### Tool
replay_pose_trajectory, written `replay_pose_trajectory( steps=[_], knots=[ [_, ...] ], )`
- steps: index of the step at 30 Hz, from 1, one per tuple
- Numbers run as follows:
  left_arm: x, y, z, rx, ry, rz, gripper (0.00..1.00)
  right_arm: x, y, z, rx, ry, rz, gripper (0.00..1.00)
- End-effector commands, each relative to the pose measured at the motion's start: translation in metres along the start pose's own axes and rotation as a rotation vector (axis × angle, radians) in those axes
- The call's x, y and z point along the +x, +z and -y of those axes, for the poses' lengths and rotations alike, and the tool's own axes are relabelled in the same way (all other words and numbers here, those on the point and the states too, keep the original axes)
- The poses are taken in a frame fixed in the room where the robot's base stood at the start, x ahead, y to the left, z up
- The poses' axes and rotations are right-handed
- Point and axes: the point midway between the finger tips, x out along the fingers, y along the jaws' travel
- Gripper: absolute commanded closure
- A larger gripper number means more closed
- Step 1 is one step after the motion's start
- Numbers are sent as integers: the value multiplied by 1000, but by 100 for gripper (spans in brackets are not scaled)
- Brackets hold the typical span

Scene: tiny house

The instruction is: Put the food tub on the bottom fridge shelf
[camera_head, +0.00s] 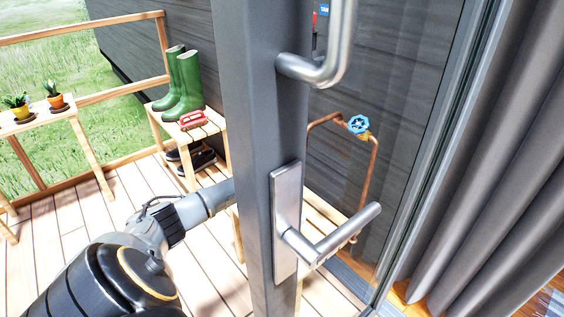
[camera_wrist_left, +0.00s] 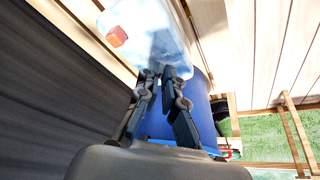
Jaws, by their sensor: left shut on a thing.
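In the left wrist view, my left gripper (camera_wrist_left: 162,72) is shut at the lower edge of a clear, pale-blue container (camera_wrist_left: 155,30) with a small red piece (camera_wrist_left: 117,36) on it. The container is cut off by the top edge, and I cannot tell if it is the food tub. In the head view, my left arm comes in from the lower left and passes behind the door frame, so the gripper is hidden there. My right gripper is in neither view. No fridge or shelf is in view.
A glass door's grey frame (camera_head: 255,130) with a lever handle (camera_head: 330,238) stands close in front. A wooden stand (camera_head: 215,128) holds green boots (camera_head: 183,85). A copper pipe (camera_head: 370,175) has a blue valve (camera_head: 358,124). A blue object (camera_wrist_left: 200,100) is behind my left fingers.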

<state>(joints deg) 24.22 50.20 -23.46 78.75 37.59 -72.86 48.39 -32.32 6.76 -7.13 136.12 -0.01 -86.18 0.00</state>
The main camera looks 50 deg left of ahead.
Motion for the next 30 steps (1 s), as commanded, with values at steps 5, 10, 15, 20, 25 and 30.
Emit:
replay_pose_trajectory(
  steps=[5,10,15,20,25,30],
  knots=[
    [17,7,0,0,-2,0,100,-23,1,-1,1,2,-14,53],
    [27,11,0,-1,-1,-1,100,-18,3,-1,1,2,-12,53],
    [27,11,0,0,-1,-1,100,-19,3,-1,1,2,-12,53],
    [29,13,1,0,-2,2,89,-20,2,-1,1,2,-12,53],
    [29,13,1,0,-3,1,70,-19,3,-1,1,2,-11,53],
    [29,13,1,0,-3,1,70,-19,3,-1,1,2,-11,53]
  ],
)
